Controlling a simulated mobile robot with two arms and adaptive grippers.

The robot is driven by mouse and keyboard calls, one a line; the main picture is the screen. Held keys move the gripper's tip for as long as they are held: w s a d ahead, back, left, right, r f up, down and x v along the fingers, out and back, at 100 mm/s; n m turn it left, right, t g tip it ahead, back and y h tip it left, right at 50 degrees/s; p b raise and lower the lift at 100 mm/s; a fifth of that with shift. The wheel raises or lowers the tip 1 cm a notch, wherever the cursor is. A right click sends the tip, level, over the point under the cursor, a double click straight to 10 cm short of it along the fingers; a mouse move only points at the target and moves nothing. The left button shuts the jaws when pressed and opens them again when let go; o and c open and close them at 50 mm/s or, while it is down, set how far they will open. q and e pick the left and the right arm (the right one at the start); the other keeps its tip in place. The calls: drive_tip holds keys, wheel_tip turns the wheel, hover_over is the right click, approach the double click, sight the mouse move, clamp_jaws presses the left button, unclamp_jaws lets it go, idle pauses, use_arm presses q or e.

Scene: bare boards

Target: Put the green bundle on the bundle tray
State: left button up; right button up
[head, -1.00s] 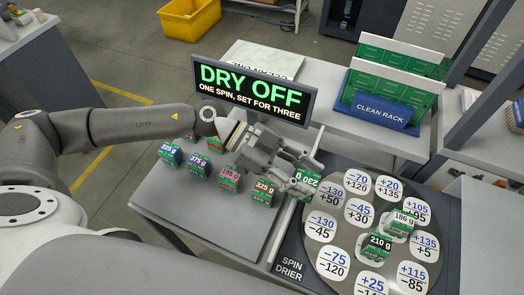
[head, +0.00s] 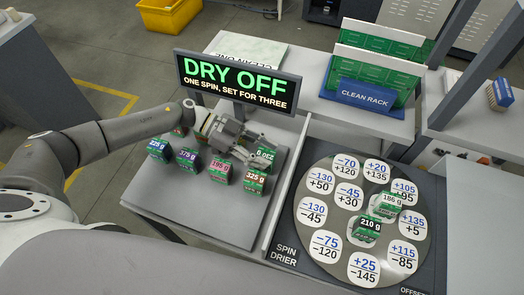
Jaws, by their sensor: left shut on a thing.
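My left gripper (head: 248,152) is shut on a green bundle (head: 266,157), whose top label is partly readable. It holds the bundle at the right back part of the grey bundle tray (head: 185,208). I cannot tell whether the bundle touches the tray. Several labelled bundles stand on the tray: a blue-topped one (head: 158,150), a purple-topped one (head: 187,160), a red-topped one (head: 220,169) and an orange-topped one (head: 255,180). Another (head: 181,131) is partly hidden by my arm. My right gripper is not in view.
The round spin drier plate (head: 330,215) at right carries two green bundles, marked 186 g (head: 387,203) and 210 g (head: 366,231). A "DRY OFF" sign (head: 237,82) stands behind the tray. The blue clean rack (head: 362,95) with green boards is at the back.

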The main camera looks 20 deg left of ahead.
use_arm(q)
drive_tip(key=shift+f, duration=0.2)
drive_tip(key=o, duration=0.9)
drive_tip(key=shift+f, duration=0.1)
drive_tip(key=b+v, duration=0.3)
drive_tip(key=v, duration=0.9)
